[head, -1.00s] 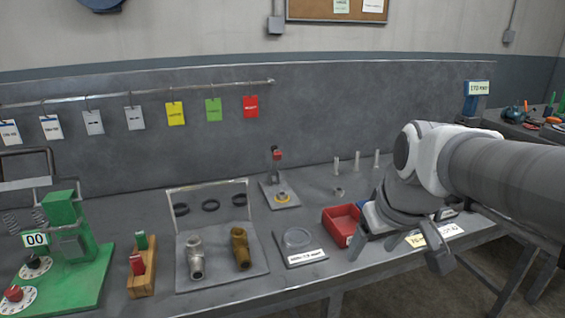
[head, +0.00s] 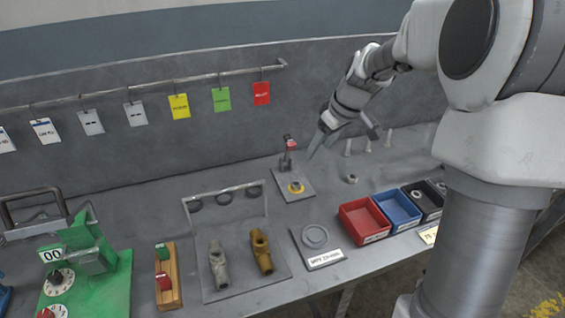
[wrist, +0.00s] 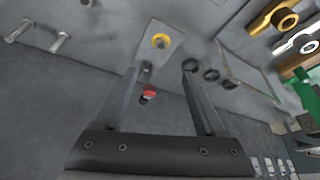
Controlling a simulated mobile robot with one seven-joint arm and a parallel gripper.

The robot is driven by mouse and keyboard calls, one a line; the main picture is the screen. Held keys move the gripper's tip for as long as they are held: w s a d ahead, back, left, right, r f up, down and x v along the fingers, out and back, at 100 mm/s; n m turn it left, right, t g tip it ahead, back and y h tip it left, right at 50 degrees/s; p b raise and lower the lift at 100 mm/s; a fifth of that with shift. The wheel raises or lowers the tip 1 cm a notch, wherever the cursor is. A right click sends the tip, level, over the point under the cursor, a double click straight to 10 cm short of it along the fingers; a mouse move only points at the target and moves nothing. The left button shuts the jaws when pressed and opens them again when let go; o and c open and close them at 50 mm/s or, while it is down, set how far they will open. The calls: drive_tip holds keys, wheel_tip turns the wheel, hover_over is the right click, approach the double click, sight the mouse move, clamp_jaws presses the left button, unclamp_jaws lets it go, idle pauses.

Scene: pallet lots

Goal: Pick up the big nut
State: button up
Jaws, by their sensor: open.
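A loose grey nut (head: 351,179) lies on the bench, right of a small plate. It may be the small grey shape at the top edge of the wrist view (wrist: 87,3). A yellow ring (head: 296,188) with a grey part in its centre sits on that plate, in front of a red-topped clamp (head: 291,143); the ring also shows in the wrist view (wrist: 161,41). Another nut-like part (head: 441,187) is in the black bin. Which one is the big nut is unclear. My gripper (head: 342,146) is open and empty above the back of the bench; its fingers show in the wrist view (wrist: 161,72).
A red bin (head: 346,214), a blue bin (head: 381,212) and a black bin (head: 433,212) line the front right. Upright pegs (head: 367,143) stand behind the nut. A fixture plate with two pipe fittings (head: 261,250) stands left. The back panel (head: 150,150) rises close behind my gripper.

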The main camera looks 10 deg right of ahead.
sight(297, 184)
drive_tip(key=b+x, duration=0.3)
drive_tip(key=x, duration=1.4)
drive_tip(key=shift+w+a+f, duration=0.15)
drive_tip(key=shift+f, duration=0.05)
drive_tip(key=shift+c, duration=0.3)
clamp_jaws()
